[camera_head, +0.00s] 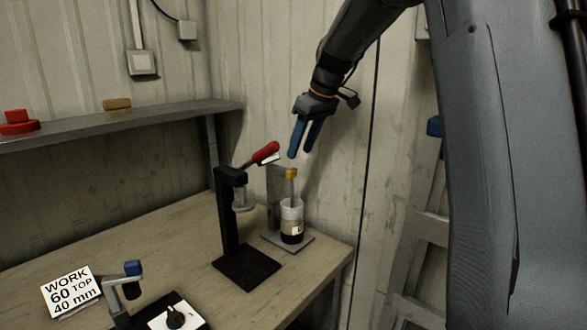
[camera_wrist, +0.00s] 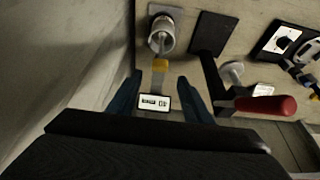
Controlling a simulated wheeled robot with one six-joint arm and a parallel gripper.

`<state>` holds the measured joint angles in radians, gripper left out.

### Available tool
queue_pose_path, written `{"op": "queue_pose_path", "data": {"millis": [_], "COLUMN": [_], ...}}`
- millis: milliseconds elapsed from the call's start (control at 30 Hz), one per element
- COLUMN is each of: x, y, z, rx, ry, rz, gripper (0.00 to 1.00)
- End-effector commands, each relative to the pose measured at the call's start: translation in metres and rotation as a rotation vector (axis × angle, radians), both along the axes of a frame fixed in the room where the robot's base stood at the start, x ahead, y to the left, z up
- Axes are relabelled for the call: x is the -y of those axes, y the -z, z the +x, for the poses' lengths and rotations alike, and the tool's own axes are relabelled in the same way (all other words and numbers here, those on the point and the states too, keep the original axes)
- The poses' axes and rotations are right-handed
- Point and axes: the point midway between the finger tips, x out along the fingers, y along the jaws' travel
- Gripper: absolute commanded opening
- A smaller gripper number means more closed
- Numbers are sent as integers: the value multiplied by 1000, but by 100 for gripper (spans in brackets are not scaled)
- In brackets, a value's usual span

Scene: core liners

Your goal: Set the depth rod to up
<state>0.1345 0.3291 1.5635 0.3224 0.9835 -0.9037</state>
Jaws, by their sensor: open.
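The depth rod (camera_head: 292,186) is a thin rod with a yellow top (camera_head: 291,173). It stands upright in a clear tube (camera_head: 292,215) with dark contents at the bottom, on a small grey stand at the table's back right. My gripper (camera_head: 300,153) is open and empty, with its blue fingers pointing down just above the yellow top, apart from it. In the wrist view the yellow top (camera_wrist: 160,66) shows between and just beyond the two fingertips (camera_wrist: 158,80). A small white label plate (camera_wrist: 154,102) shows between the fingers. How deep the rod sits is hard to tell.
A black press with a red-handled lever (camera_head: 265,152) stands close left of the tube. A sign (camera_head: 71,292), a blue-topped device (camera_head: 132,268) and a dial box (camera_head: 175,316) are at the front left. The wall is close behind the tube.

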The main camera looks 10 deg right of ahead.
Motion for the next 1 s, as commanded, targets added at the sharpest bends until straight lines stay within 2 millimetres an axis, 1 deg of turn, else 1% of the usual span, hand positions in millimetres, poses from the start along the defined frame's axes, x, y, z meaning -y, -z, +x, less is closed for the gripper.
{"op": "queue_pose_path", "data": {"millis": [167, 400, 500, 700, 900, 933, 1000], "x": [-5, -13, -15, -17, -17, -17, -17], "y": [16, 50, 61, 69, 70, 70, 70], "z": [6, 17, 21, 24, 24, 24, 24], "rx": [-2, -2, -1, 1, 1, 1, 1], "ry": [-5, -4, -4, -2, -3, -3, -3], "rz": [1, -1, 0, 0, 0, 0, 0], "gripper": [45, 45, 45, 45, 45, 44, 32]}}
